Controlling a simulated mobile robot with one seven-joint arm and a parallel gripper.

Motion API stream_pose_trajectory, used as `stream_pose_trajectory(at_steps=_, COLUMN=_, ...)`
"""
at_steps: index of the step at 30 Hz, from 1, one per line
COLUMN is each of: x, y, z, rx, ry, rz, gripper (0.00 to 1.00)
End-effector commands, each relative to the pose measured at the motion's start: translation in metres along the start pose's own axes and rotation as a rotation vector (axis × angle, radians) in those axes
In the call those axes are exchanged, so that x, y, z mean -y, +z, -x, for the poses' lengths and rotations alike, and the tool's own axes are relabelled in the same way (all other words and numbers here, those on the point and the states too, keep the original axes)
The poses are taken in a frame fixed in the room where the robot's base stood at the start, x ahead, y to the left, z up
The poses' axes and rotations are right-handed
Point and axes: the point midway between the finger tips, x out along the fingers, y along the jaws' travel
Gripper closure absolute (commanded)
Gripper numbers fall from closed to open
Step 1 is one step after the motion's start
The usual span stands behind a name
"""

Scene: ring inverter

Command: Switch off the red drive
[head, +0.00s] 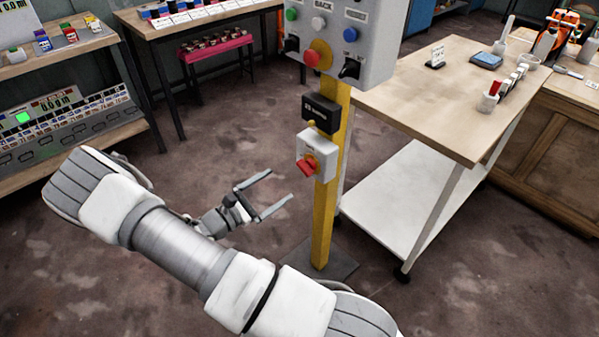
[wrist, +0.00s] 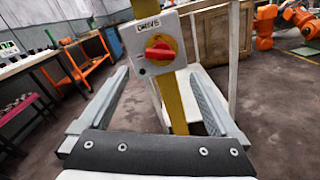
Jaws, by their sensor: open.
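A light grey switch box (head: 316,155) with a red rotary knob (head: 307,165) is fixed to a yellow post (head: 325,215). In the wrist view the box carries a label that seems to read "DRIVE" and the red knob (wrist: 159,51) sits on a yellow disc. The knob's grip looks roughly level there. My gripper (head: 281,190) is open and empty, to the left of the post and a little below the box. In the wrist view its fingers (wrist: 160,95) stand apart on either side of the post, with the box ahead between and above them.
A control panel (head: 345,40) with coloured buttons and a black box (head: 320,114) sit above on the same post. A wheeled table (head: 400,95) stands close on the right. A shelf (head: 75,137) and a pink bench (head: 215,50) are left. Open floor lies around the post's left side.

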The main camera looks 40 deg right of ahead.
Motion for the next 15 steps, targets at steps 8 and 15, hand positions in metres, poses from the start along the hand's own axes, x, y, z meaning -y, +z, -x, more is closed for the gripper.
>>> stream_pose_trajectory(at_steps=8, x=0.002, y=-0.001, z=-0.06, rx=0.002, ry=-0.003, rz=0.0, gripper=0.03)
stream_pose_trajectory(at_steps=15, x=0.001, y=-0.001, z=-0.09, rx=0.001, ry=-0.001, rz=0.001, gripper=0.03)
